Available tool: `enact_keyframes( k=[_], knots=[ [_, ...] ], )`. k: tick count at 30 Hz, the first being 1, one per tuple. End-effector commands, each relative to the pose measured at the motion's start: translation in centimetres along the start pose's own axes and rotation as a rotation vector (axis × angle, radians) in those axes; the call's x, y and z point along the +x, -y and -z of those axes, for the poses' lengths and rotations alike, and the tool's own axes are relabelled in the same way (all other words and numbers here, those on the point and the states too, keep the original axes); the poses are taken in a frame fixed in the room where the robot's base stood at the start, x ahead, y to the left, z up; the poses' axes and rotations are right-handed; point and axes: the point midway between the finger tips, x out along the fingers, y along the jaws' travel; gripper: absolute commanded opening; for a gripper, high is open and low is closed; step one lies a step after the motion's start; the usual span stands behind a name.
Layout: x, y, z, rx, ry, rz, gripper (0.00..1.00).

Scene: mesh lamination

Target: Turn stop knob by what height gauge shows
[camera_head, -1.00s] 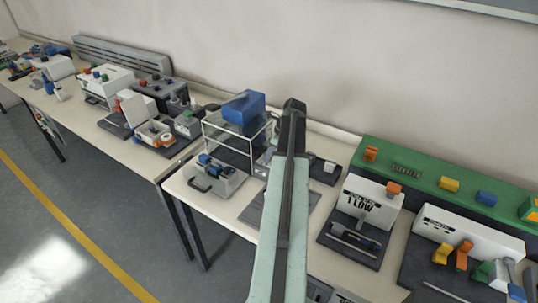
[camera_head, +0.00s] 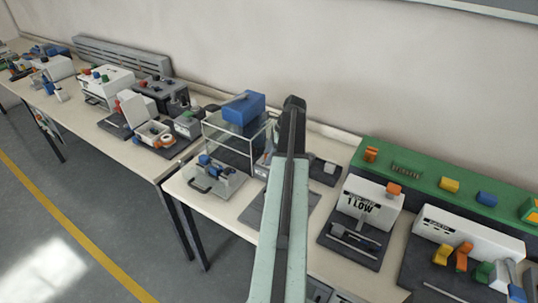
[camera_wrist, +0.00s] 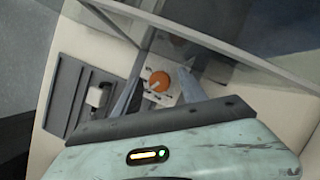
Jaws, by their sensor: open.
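An orange round knob (camera_wrist: 159,82) with a pale pointer line shows in the wrist view, on a small white panel with dark marks. My gripper (camera_wrist: 161,71) is open, with a grey finger on each side of the knob. I cannot tell whether the fingers touch it. In the head view my arm hides the gripper and this knob. A white block (camera_head: 352,207) reading "1 LOW" stands on a dark base to the right of my arm, with an orange piece (camera_head: 394,189) on top. Its smaller lettering is unreadable, so I cannot tell whether it is the height gauge.
A clear-sided frame (camera_head: 230,146) with a blue block (camera_head: 243,107) on top stands left of my arm. A clear panel (camera_wrist: 225,50) crosses above the knob in the wrist view. A green board (camera_head: 420,180) lies along the wall; a white unit (camera_head: 468,238) with coloured levers stands right.

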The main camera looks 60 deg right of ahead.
Motion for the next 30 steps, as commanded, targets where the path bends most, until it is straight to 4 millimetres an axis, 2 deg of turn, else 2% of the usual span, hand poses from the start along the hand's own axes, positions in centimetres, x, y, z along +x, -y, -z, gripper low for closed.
enact_keyframes(
  k=[5,16,19,30],
  knots=[
    [-1.1,0.0,-0.1,0.001,0.0,0.0,0.49],
    [-7.6,0.0,-0.3,0.001,0.0,0.0,0.49],
    [-8.1,0.0,-0.1,0.0,0.0,0.0,0.49],
    [-7.8,0.0,0.1,0.0,0.0,0.0,0.49]
  ],
)
